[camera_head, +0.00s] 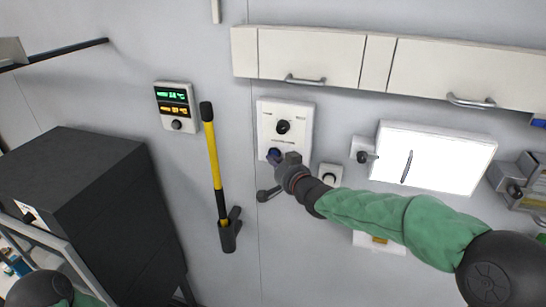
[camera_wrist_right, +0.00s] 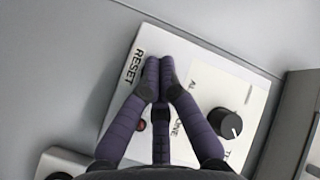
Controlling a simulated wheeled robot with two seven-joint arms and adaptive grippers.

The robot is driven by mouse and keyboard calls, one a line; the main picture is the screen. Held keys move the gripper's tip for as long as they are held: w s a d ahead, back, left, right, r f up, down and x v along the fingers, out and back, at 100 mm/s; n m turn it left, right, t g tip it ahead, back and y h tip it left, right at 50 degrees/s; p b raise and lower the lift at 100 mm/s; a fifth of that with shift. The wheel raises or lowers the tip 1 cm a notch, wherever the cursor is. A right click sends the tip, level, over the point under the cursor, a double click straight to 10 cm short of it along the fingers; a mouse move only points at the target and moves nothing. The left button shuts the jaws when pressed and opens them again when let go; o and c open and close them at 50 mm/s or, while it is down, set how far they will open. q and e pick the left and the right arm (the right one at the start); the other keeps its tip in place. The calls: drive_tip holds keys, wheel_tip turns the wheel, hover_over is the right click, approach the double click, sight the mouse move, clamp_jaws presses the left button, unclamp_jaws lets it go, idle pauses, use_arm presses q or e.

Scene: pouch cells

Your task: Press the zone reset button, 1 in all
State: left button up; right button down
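A white control panel (camera_head: 302,112) hangs on the wall below the cabinets; it fills the middle of the right wrist view (camera_wrist_right: 122,92). It carries a black knob (camera_wrist_right: 226,123), a small red round part (camera_wrist_right: 141,125) and a printed RESET label (camera_wrist_right: 135,67). My right gripper (camera_head: 274,155) is at the panel's lower left. Its purple fingers (camera_wrist_right: 160,66) are together, with tips beside the RESET label. No button shows there; the fingertips cover that spot, and I cannot tell if they touch. My left gripper is out of view.
A small box with a round black part (camera_head: 330,174) is right of my gripper. A bright white panel (camera_head: 433,157) is farther right. A dark cabinet (camera_head: 85,190) stands at left.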

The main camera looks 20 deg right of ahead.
drive_tip(key=shift+s+a, duration=0.15)
drive_tip(key=shift+s+a+b, duration=0.35)
drive_tip(key=shift+s+b, duration=0.25)
drive_tip(key=shift+b, duration=0.05)
drive_tip(key=s+a, duration=0.1)
drive_tip(key=s, duration=0.1)
drive_tip(key=s+a, duration=0.1)
drive_tip(key=s, duration=0.1)
drive_tip(key=shift+a, duration=0.4)
idle(0.6)
